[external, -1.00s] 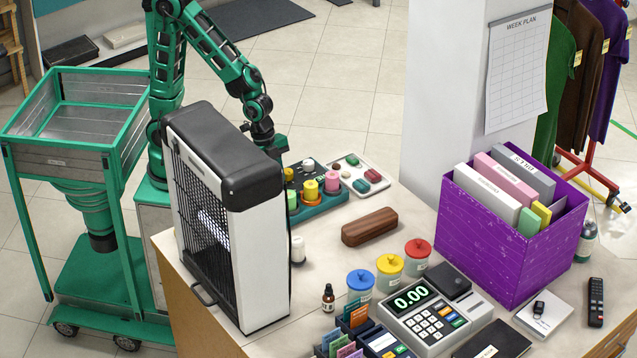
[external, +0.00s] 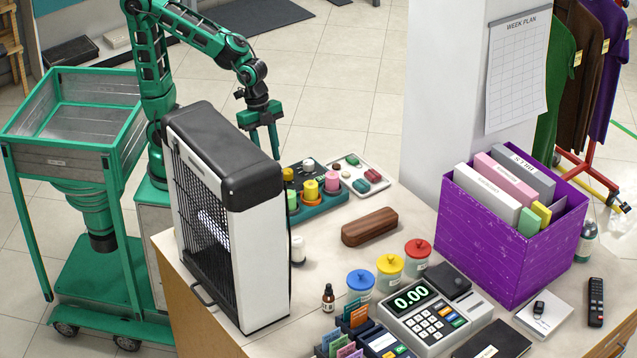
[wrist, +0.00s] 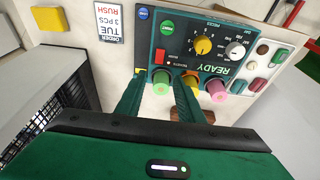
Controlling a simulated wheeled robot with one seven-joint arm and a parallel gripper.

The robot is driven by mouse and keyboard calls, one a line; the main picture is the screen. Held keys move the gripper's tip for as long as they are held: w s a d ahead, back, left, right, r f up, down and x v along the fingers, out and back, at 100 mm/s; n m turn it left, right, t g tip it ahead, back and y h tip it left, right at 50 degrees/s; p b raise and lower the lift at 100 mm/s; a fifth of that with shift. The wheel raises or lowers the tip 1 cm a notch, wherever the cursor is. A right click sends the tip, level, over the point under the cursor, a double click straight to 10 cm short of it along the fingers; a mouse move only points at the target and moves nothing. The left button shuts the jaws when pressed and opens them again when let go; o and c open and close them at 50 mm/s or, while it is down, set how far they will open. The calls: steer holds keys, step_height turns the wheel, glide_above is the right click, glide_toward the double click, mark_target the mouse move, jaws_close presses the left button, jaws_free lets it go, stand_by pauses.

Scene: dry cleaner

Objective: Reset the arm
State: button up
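My gripper (external: 264,150) is in the air behind the black-and-white upright appliance, pointing down. In the wrist view its two green fingers (wrist: 160,82) are apart with nothing between them that they touch. My arm is bent, raised from its base and reaching right. Beyond the fingertips in the wrist view is a teal panel marked READY (wrist: 221,72), with knobs and green, yellow and pink cylinders. In the external view the teal unit (external: 318,206) stands on the counter, lower than my gripper and to its right.
The tall appliance (external: 262,270) stands close in front of my arm. A white tray of coloured pieces (external: 383,187), a brown case (external: 369,227), lidded jars (external: 389,275), a register (external: 425,312) and a purple box of files (external: 480,240) crowd the counter. Open floor lies behind.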

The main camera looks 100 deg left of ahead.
stand_by(0.4)
steer(key=s+d+n+g+y, duration=0.1)
steer(key=s+n+g+y, duration=0.1)
steer(key=s, duration=1.6)
steer(key=shift+d+n, duration=0.25)
steer(key=shift+n, duration=0.05)
steer(key=shift+w+f, duration=0.2)
steer(key=shift+w, duration=0.45)
stand_by(0.3)
